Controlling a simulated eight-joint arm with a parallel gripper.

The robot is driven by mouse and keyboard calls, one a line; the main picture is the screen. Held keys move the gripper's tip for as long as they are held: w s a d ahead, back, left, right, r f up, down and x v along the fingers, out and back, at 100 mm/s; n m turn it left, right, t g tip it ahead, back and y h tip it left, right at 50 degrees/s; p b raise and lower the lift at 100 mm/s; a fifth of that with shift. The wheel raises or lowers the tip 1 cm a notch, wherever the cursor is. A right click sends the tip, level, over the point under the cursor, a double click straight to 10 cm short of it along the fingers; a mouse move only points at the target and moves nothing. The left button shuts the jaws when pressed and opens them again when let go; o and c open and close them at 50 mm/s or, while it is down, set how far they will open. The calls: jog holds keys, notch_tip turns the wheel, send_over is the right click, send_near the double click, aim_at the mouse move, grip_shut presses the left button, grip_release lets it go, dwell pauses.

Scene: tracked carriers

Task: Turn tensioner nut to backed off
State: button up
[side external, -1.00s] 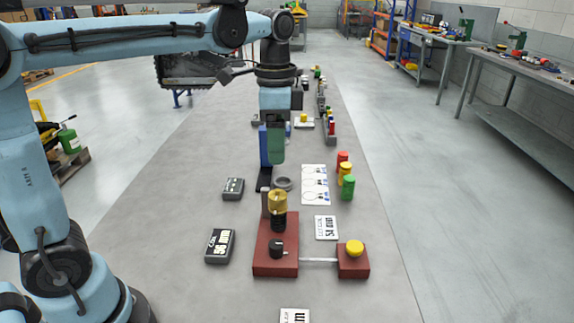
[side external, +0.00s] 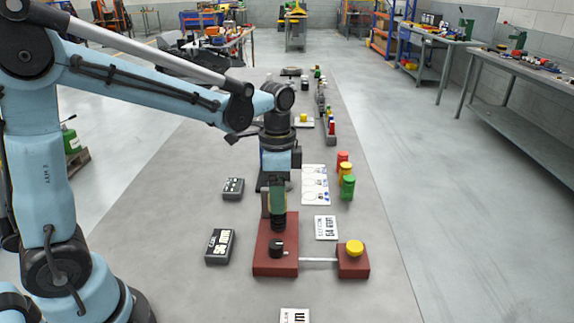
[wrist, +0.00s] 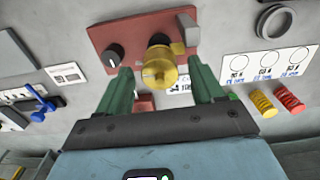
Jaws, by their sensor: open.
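The brass-yellow tensioner nut (wrist: 160,70) sits on a dark post on the red base plate (side external: 263,255). In the wrist view it lies between the two green fingers of my gripper (wrist: 160,85), with a gap on each side. In the side view my gripper (side external: 275,208) points straight down over the post and hides the nut. The fingers are open. A black knob with a white mark (side external: 276,246) stands on the near part of the base; it also shows in the wrist view (wrist: 113,56).
A thin rod joins the base to a small red block with a yellow cap (side external: 354,248). White cards (side external: 326,228) lie beside it. Red, yellow and green cylinders (side external: 347,187) stand to the right. Dark boxes (side external: 219,246) lie to the left. The bench's right strip is clear.

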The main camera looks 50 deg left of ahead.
jog(key=shift+f, duration=0.25)
jog(key=c, duration=1.1)
jog(key=shift+o, duration=0.2)
